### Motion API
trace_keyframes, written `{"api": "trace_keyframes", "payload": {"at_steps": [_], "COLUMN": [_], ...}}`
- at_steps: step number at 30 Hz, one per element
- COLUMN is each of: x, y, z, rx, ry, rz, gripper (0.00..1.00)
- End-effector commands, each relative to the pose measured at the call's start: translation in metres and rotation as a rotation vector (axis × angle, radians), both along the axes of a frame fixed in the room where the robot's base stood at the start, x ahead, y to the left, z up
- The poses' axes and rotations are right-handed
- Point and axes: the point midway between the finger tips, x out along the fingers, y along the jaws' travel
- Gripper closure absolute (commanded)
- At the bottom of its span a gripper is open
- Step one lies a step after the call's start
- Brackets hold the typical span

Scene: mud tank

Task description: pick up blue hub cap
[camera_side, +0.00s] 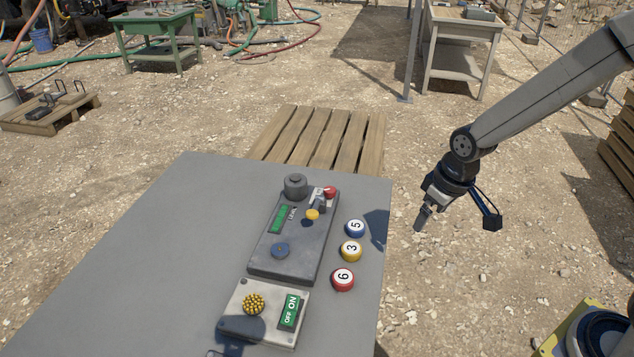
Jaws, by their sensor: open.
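A round blue cap marked 5 (355,228) lies on the grey table (140,270) near its right edge. My gripper (420,219) hangs right of the table, apart from both blue pieces. It is open and points downward. The gap between its fingers is hard to see from this side, and nothing shows between them.
Yellow cap 3 (352,251) and red cap 6 (343,279) lie in a row below the blue one. The panel carries a dark knob (295,186) and a red-tipped lever (329,192). A grey switch box (243,319) sits in front. The table's left side is clear.

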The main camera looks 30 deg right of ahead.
Motion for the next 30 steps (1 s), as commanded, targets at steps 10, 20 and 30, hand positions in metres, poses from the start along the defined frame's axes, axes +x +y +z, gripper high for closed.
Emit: {"api": "trace_keyframes", "payload": {"at_steps": [10, 20, 30], "x": [0.083, 0.142, 0.159], "y": [0.015, 0.03, 0.036], "z": [-0.026, -0.062, -0.073], "rx": [-0.013, -0.014, -0.013], "ry": [0.043, 0.072, 0.078], "rz": [0.205, 0.382, 0.44], "gripper": [0.0, 0.0, 0.0]}}
